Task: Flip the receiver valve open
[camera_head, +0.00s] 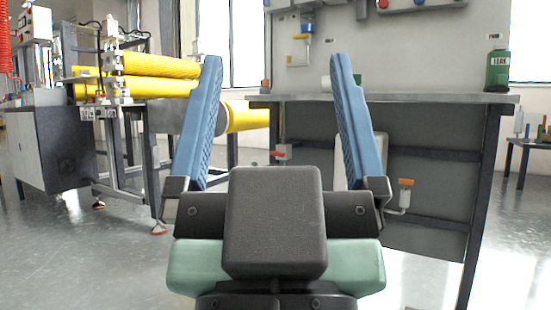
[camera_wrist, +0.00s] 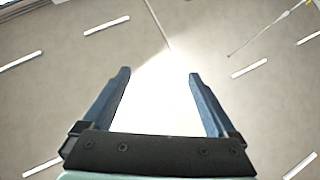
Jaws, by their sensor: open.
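My gripper (camera_head: 276,60) is open and empty, with its two blue fingers spread and pointing up in the head view. In the wrist view my gripper (camera_wrist: 159,73) also shows nothing between its fingers. Under the workbench, a small fitting with an orange top (camera_head: 406,183) sits on a pale pipe, right of my right finger. A small red-handled fitting (camera_head: 280,155) shows between my fingers at the bench's left side. I cannot tell which is the receiver valve. A whitish tank-like body (camera_head: 378,150) is partly hidden behind my right finger. My gripper appears apart from all of these.
The workbench (camera_head: 440,98) has a dark frame and carries a green bottle (camera_head: 497,70). A machine with yellow rollers (camera_head: 160,66) stands at left. Grey floor (camera_head: 90,255) is clear at left. The wrist view shows a pale ceiling-like surface (camera_wrist: 60,70) with several bright strips.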

